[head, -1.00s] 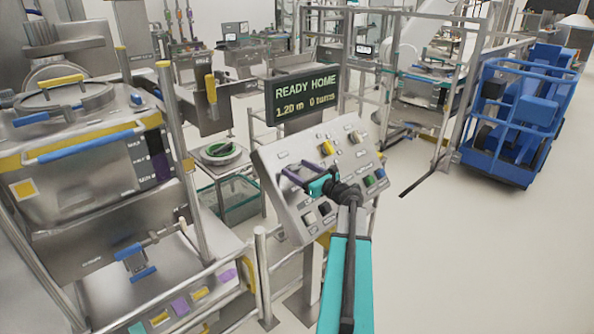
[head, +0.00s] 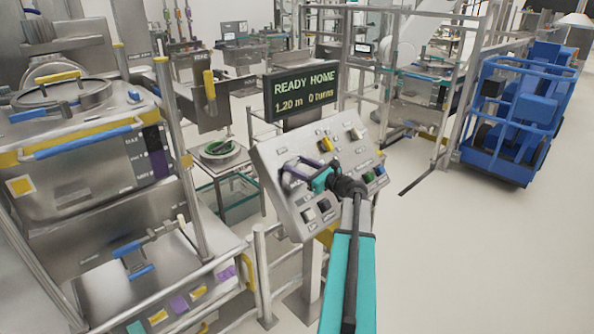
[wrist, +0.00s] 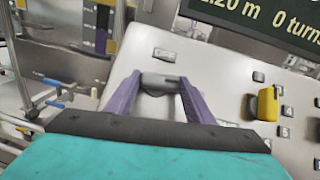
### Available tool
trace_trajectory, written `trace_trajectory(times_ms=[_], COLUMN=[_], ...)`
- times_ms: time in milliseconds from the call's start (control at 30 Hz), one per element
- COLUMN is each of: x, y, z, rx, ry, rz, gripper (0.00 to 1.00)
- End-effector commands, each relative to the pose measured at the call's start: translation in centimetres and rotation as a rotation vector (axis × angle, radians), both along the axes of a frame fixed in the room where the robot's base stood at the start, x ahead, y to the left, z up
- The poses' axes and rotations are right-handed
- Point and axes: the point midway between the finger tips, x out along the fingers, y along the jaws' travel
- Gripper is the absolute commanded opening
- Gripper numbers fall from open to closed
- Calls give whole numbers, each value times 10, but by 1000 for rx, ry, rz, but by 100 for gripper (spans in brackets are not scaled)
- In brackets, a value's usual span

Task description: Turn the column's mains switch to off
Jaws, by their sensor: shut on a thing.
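The tilted grey control panel (head: 266,155) stands on the column below the display. My gripper (head: 298,170) reaches its upper left part. In the wrist view, the purple fingers of my gripper (wrist: 158,84) are shut on a grey switch handle, the mains switch (wrist: 158,81), at its two ends. The handle lies nearly level across the wrist picture.
A yellow knob (wrist: 267,103) sits right of my gripper, with several buttons around. The display (head: 301,91) above reads READY HOME, 1.20 m, 0 turns. Metal rails (head: 262,270) stand at lower left. A blue cart (head: 520,120) is far right; the floor before it is clear.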

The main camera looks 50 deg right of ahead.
Motion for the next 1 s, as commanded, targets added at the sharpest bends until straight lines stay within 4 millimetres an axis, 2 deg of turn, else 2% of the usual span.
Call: trace_trajectory(times_ms=[1000], x=[9], y=[-11], z=[9], rx=[-704], ry=[44], rz=[591], gripper=[26])
